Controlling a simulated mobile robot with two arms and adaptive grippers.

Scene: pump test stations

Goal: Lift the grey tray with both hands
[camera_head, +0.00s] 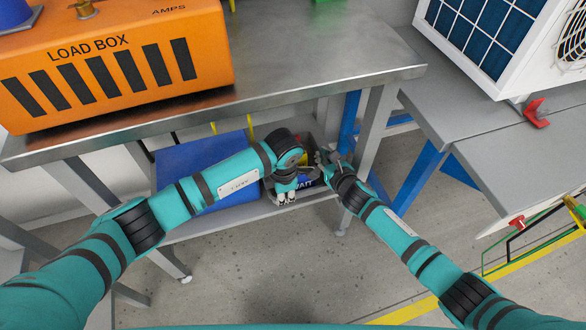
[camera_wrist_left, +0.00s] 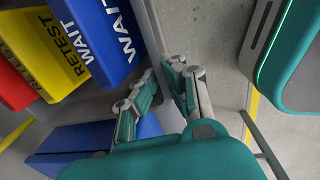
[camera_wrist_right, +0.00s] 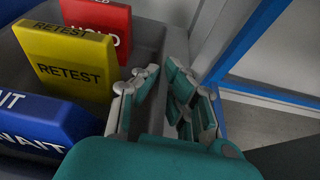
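The grey tray (camera_head: 272,197) sits on the lower shelf under the steel bench, partly hidden by my arms. It holds labelled blocks: blue WAIT (camera_wrist_left: 100,35), yellow RETEST (camera_wrist_right: 75,68) and red HOLD (camera_wrist_right: 100,22). My left gripper (camera_head: 287,197) points down at the tray's near side. In the left wrist view its fingers (camera_wrist_left: 165,72) stand apart, one on each side of the tray wall. My right gripper (camera_head: 322,158) is at the tray's right end. In the right wrist view its fingers (camera_wrist_right: 161,68) also stand apart around the wall. Finger contact is hard to tell.
A blue box (camera_head: 190,163) lies left of the tray on the lower shelf (camera_head: 215,222). The bench top (camera_head: 310,65) with an orange load box (camera_head: 115,62) overhangs the tray. A bench leg (camera_head: 372,140) stands close to my right gripper. The floor in front is clear.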

